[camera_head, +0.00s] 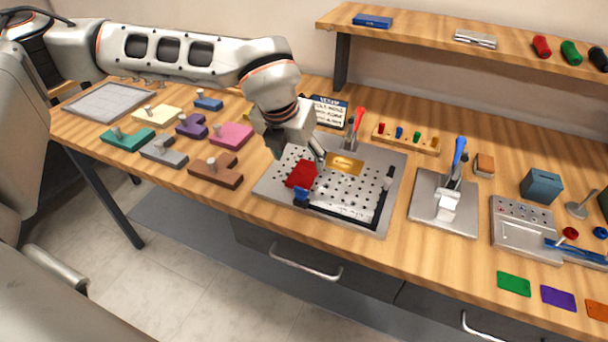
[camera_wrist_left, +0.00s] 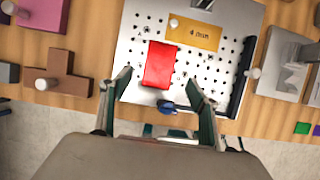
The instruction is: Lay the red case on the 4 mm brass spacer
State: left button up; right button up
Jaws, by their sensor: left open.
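The red case (camera_head: 301,175) lies on the perforated metal plate (camera_head: 379,158), towards its left side. The brass spacer (camera_head: 345,163) lies flat on the same plate, behind and to the right of the case. In the left wrist view the spacer (camera_wrist_left: 194,32) reads "4 mm", and the red case (camera_wrist_left: 158,65) lies just in front of its left end, not on it. My left gripper (camera_wrist_left: 160,78) is open; its fingers appear on either side of the case in that view, with nothing between them gripped. The exact height above the case is hard to tell. My right gripper is not in view.
A red-handled clamp (camera_head: 355,125) stands behind the plate, and a black bar (camera_head: 383,200) edges its right. A blue piece (camera_head: 301,197) sits at the front edge. Coloured blocks (camera_head: 216,172) lie left; a blue-handled clamp fixture (camera_head: 447,200) stands right.

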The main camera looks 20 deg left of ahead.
aim_at(304, 173)
pick_arm(q)
jog(key=x, duration=0.6)
jog(key=shift+a+f, duration=0.1)
jog(key=shift+f, duration=0.2)
jog(key=c, duration=1.3)
jog(key=shift+r, duration=0.15)
